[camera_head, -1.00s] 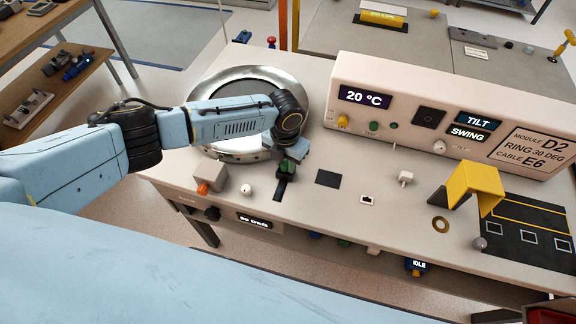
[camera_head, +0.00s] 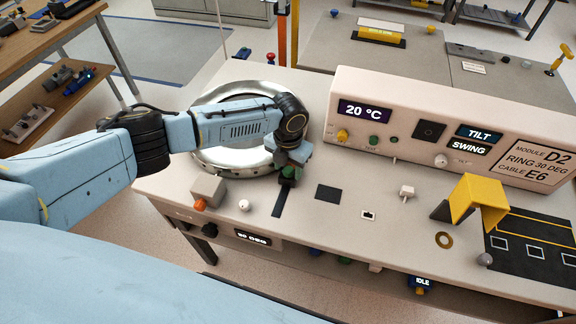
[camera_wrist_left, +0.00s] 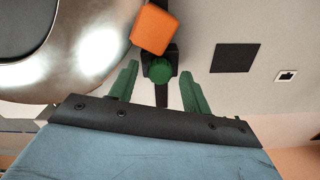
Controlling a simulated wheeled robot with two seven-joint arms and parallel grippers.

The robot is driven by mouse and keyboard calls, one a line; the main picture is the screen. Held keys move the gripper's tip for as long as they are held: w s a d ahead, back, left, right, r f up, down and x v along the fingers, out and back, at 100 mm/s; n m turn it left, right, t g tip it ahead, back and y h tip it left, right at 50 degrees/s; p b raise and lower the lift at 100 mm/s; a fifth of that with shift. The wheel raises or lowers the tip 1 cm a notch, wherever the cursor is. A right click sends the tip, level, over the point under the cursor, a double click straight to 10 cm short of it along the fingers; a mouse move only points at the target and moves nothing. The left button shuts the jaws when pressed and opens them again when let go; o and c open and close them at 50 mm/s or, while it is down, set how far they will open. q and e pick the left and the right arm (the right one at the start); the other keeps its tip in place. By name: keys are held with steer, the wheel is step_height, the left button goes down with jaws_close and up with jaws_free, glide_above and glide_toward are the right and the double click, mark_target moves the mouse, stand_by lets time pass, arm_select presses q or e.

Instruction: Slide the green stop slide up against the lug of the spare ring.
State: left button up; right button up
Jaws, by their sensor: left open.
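The green stop slide (camera_wrist_left: 159,70) shows in the left wrist view as a green knob on a black block over a dark track. In the head view only a bit of it (camera_head: 289,172) shows below my gripper. The orange lug (camera_wrist_left: 153,28) stands at the rim of the shiny spare ring (camera_wrist_left: 92,50). The slide's block is right by the lug; I cannot tell whether they touch. The ring also shows in the head view (camera_head: 213,158), partly behind my arm. My left gripper (camera_head: 288,177) is open, its green fingers on either side of the knob. My right gripper is out of view.
The bare dark track (camera_head: 282,202) runs toward the table's front edge. A grey box with an orange knob (camera_head: 208,188) and a white ball (camera_head: 244,205) stand to its left. A dark square (camera_head: 328,193) lies to its right. The control panel (camera_head: 440,135) stands behind.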

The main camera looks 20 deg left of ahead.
mark_target(288, 170)
arm_select(q)
step_height(288, 170, up, 13)
steer(key=shift+p, duration=0.3)
stand_by(0.5)
